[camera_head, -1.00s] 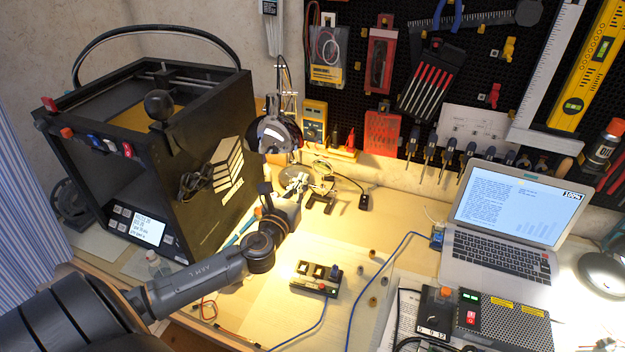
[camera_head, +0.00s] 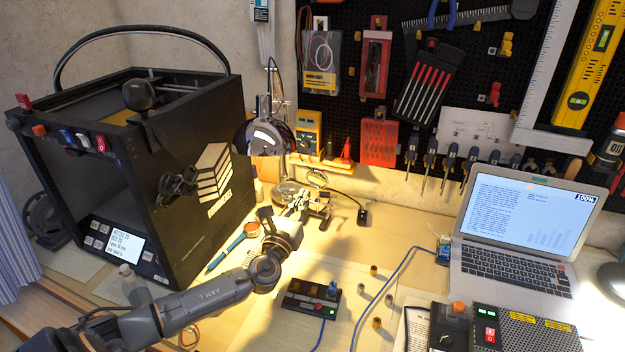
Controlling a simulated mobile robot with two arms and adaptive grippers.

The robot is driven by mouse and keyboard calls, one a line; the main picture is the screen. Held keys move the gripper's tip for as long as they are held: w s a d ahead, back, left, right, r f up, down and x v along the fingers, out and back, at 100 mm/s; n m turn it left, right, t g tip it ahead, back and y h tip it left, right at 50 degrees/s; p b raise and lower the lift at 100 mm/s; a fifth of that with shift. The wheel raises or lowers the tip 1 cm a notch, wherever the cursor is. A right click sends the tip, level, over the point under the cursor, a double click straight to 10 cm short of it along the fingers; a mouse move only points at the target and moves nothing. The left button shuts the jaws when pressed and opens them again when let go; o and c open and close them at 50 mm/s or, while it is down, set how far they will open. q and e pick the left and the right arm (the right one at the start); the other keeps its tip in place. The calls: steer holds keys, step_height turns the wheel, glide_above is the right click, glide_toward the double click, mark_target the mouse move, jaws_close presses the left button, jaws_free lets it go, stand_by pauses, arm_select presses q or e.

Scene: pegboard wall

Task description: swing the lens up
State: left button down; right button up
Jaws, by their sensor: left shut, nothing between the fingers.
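A small helping-hand stand (camera_head: 319,210) stands on the bench behind and to the right of my left gripper, below the lamp. A thin round ring at its top looks like the lens (camera_head: 318,178); its exact tilt is too small to tell. My left gripper (camera_head: 278,212) reaches in from the lower left and is shut and empty. Its tip is just in front and left of the stand; I cannot tell whether it touches any part. My right gripper is not in view.
A black 3D printer (camera_head: 190,150) stands at left. A desk lamp (camera_head: 266,137) hangs over the stand. A small switch box (camera_head: 308,299) lies in front, with several small cylinders beside it. A laptop (camera_head: 520,235) is at right.

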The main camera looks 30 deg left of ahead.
mark_target(316, 172)
arm_select(q)
steer(key=x, duration=0.7)
steer(key=shift+w+a, duration=0.1)
steer(key=shift+w, duration=0.05)
steer(key=shift+w+r+p, duration=0.1)
steer(key=shift+r+p, duration=0.15)
steer(key=shift+p, duration=0.4)
steer(key=w+p, duration=0.1)
steer(key=p, duration=0.1)
steer(key=shift+a+r+g+p, duration=0.1)
steer(key=shift+g+p, duration=0.2)
steer(key=shift+g, duration=0.1)
